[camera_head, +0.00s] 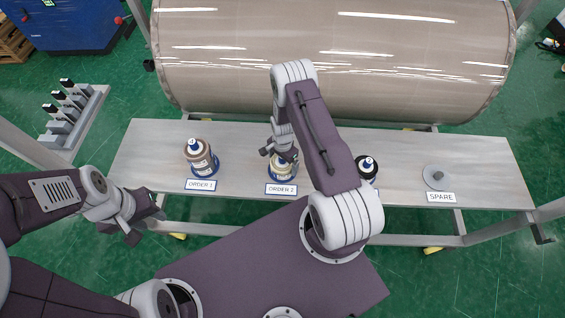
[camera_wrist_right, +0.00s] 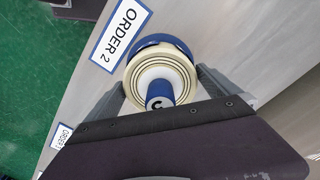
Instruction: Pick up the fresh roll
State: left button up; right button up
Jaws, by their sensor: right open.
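A cream roll (camera_wrist_right: 138,72) sits on a blue base at the ORDER 2 label; in the head view the roll (camera_head: 284,170) is partly covered by my right gripper. In the right wrist view a blue core tip with a dark mark stands up at its middle. My right gripper (camera_wrist_right: 160,93) is open, one finger on each side of the roll. I cannot tell whether they touch it. A brown-wrapped roll (camera_head: 202,163) stands at ORDER 1. A dark roll (camera_head: 368,172) is partly hidden behind my right arm. My left gripper (camera_head: 142,219) is open and empty, off the shelf's front left.
A grey disc with a short peg (camera_head: 437,176) lies at the SPARE label. A large wrapped cylinder (camera_head: 335,55) runs along the back of the grey shelf (camera_head: 490,180). A rack of small black-topped items (camera_head: 72,118) stands at left. The shelf's right end is clear.

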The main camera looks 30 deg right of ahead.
jog(key=shift+s+f, duration=0.1)
jog(key=shift+f, duration=0.3)
jog(key=shift+w+d, duration=0.1)
jog(key=shift+w, duration=0.1)
jog(key=c, duration=1.2)
